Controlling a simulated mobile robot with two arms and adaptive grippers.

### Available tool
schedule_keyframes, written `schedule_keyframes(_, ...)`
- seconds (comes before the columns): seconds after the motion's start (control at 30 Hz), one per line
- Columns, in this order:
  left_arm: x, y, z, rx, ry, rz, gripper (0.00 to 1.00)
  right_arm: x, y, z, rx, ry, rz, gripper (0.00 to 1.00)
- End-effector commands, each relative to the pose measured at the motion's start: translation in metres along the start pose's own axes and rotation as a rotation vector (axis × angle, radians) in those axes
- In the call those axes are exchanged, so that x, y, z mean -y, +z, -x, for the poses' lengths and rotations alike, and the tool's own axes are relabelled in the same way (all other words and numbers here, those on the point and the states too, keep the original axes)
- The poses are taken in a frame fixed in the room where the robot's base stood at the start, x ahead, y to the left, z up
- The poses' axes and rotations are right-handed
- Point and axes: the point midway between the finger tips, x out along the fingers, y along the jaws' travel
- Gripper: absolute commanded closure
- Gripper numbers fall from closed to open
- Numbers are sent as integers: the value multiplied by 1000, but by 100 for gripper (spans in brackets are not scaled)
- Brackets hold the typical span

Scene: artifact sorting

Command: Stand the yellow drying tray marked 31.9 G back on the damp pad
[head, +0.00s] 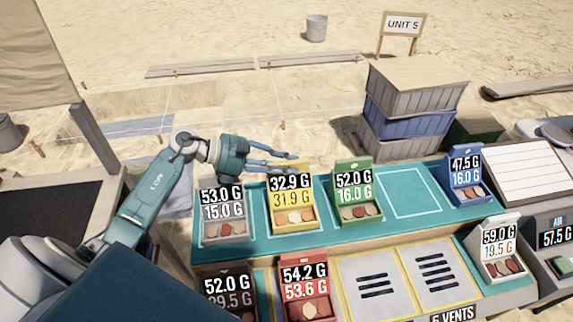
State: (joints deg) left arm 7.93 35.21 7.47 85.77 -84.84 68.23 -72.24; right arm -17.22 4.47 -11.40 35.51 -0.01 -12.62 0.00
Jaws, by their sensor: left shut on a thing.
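The yellow drying tray (293,201) stands upright on the long teal mat (330,238), between the grey and green trays. Its label reads 32.9 G above 31.9 G, and several round pieces lie in its front. My left gripper (292,162) is at the top edge of the yellow tray, with its fingers closed on that edge. Whether the tray's base fully touches the mat is hard to tell. My right gripper is not in view. No label in view names the damp pad.
The grey tray (222,216) and green tray (355,192) flank it closely. An empty outlined square (412,190) lies right of the green tray, before the blue tray (466,176). A red tray (306,292) and slotted vent panels (375,285) are nearer. Stacked crates (411,110) stand behind.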

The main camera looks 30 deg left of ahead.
Motion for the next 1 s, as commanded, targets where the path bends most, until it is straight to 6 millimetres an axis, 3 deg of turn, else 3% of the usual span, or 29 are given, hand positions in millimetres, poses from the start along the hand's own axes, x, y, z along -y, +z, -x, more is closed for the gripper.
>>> schedule_keyframes(0.17, 0, -2, 0, 1, 1, 0, 100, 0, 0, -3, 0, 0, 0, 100)
schedule_keyframes(0.2, 0, -3, -1, -2, 0, 1, 78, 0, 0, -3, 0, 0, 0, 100)
schedule_keyframes(0.3, 0, -3, -1, -2, 0, 1, 61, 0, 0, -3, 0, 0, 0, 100)
schedule_keyframes(0.63, 0, 0, 0, -1, 0, 1, 61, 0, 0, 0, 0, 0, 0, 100)
schedule_keyframes(0.8, -1, 16, 6, 0, 0, 2, 61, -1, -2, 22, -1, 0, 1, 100)
schedule_keyframes(0.87, -1, 4, 16, -6, 3, 0, 61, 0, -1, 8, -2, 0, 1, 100)
schedule_keyframes(1.0, -1, 2, 50, -8, 2, 0, 61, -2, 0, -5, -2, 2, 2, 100)
